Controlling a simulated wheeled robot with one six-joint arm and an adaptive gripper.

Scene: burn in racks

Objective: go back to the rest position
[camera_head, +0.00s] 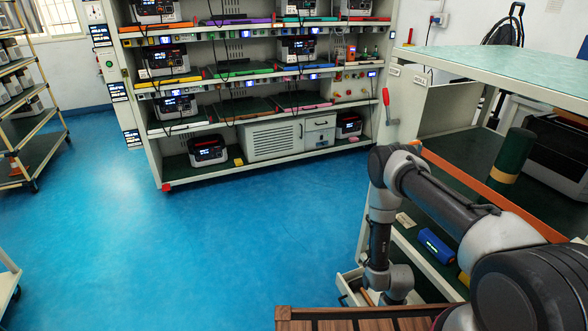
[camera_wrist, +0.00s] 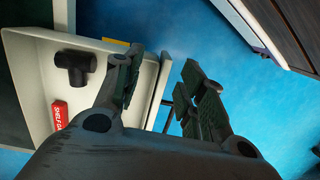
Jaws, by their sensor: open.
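In the head view my arm reaches out from the lower right and bends down beside the workbench; the fingers cannot be made out there. The drawer (camera_head: 345,290) shows partly behind the arm. A black T-shaped part (camera_wrist: 76,68) and a red box (camera_wrist: 59,114) lie in the drawer.
The workbench (camera_head: 470,68) stands close on the right, with a blue item (camera_head: 437,246) and a green cylinder (camera_head: 512,155) on its shelves. A rack (camera_head: 150,145) with several power units stands at the back. A shelf cart (camera_head: 50,150) is at left. The middle floor is clear.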

